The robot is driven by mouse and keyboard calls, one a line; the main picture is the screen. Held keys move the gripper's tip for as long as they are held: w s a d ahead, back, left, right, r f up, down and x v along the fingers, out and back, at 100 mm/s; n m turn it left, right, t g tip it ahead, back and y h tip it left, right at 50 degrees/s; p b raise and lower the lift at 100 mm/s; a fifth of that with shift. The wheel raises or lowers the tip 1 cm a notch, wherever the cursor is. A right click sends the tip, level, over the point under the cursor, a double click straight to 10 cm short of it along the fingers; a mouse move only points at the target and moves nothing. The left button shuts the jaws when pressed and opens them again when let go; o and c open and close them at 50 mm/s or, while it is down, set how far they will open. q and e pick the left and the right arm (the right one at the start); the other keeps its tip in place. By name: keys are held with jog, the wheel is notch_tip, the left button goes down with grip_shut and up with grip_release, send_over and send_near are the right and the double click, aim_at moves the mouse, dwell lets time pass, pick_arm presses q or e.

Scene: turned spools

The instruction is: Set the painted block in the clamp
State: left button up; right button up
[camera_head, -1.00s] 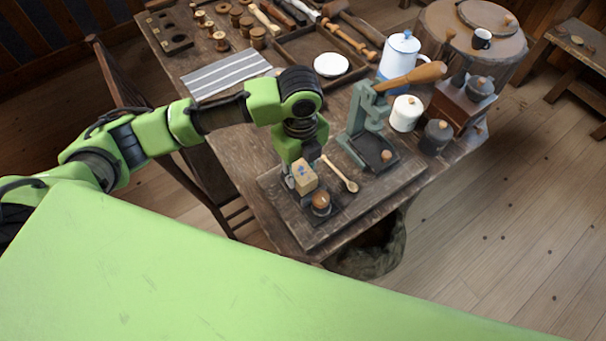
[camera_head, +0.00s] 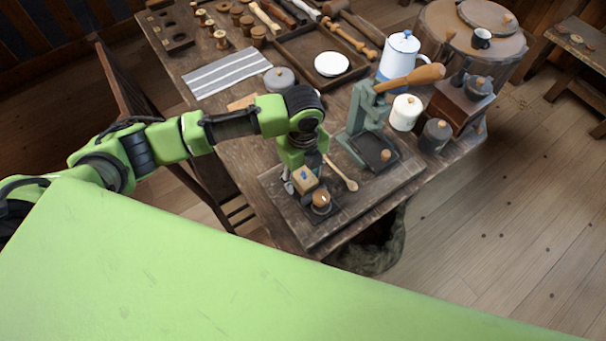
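The painted block (camera_head: 305,181) is a small pale wooden cube with a blue mark, at the near left part of the table. My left gripper (camera_head: 303,168) points down over it and appears shut on it; the fingertips are partly hidden. Right beside the block is a small dark fixture with a round brown wooden knob (camera_head: 321,200), which looks like the clamp. The block is low at its left side; I cannot tell whether it touches the fixture or sits in it. My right gripper is not in view.
A wooden spoon (camera_head: 342,174) lies just right of the gripper. A green lever press (camera_head: 361,118) with a wooden handle stands behind it. A white pot (camera_head: 405,113), a dark pot (camera_head: 436,136) and a blue-white coffee pot (camera_head: 399,58) stand farther right. A striped cloth (camera_head: 227,73) lies behind my arm.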

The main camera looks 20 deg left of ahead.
aim_at(303, 175)
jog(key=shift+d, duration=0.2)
pick_arm(q)
jog(key=shift+r, duration=0.25)
notch_tip(303, 175, up, 12)
jog(key=b, duration=0.1)
jog(key=shift+b, duration=0.3)
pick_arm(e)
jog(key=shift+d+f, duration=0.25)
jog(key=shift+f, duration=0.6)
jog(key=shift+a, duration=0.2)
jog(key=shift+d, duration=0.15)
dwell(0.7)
